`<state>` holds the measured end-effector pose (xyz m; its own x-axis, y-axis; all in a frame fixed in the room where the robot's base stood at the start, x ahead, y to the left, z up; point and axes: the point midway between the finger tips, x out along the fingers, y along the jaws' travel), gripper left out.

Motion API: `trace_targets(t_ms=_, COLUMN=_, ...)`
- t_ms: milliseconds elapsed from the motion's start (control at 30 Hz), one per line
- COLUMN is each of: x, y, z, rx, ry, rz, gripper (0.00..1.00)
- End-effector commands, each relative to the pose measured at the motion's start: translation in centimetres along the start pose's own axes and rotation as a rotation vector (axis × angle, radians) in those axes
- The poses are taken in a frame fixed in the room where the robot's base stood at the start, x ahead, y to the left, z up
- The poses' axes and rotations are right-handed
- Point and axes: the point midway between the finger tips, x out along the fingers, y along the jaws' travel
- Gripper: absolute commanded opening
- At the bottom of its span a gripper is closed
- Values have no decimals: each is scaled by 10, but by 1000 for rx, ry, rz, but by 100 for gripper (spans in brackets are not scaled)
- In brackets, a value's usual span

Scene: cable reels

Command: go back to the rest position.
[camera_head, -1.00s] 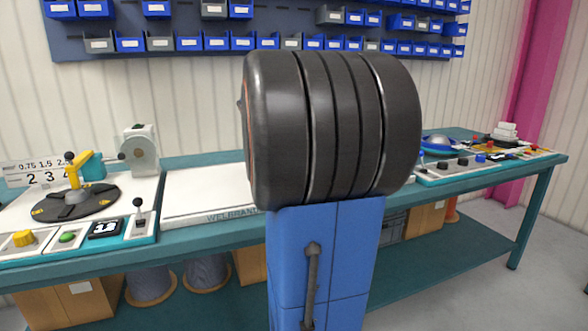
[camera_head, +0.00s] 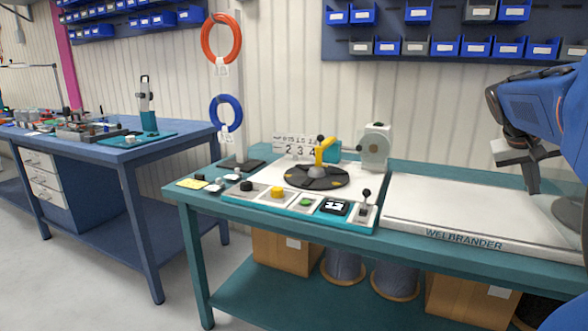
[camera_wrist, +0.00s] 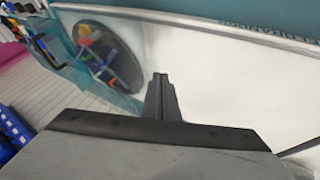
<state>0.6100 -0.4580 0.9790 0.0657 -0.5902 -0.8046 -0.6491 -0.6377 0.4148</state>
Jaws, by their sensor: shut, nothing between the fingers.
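My gripper (camera_head: 533,186) hangs at the right of the head view, fingers pointing down above the right part of the white WELBRANDER plate (camera_head: 430,203). My blue arm reaches in from the right edge. In the wrist view the gripper (camera_wrist: 160,78) shows its fingers together with nothing between them. The white plate also fills the right of the wrist view (camera_wrist: 225,75). The rest position itself is not marked in either view.
A teal bench (camera_head: 275,232) carries a black turntable (camera_head: 317,177) with a yellow lever, buttons and a small joystick (camera_head: 365,197). A blue workbench (camera_head: 110,165) stands left, with open floor between.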

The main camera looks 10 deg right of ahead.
Motion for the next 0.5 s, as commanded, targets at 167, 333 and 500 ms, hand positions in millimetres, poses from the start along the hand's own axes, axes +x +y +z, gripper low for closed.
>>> trace_targets(t_ms=167, x=-22, y=-57, z=42, rx=-77, ry=29, rz=-104, gripper=0)
trace_targets(t_ms=333, x=-44, y=-122, z=105, rx=-178, ry=59, rz=-242, gripper=0)
trace_targets(t_ms=500, x=-59, y=-175, z=177, rx=-279, ry=81, rz=-377, gripper=0)
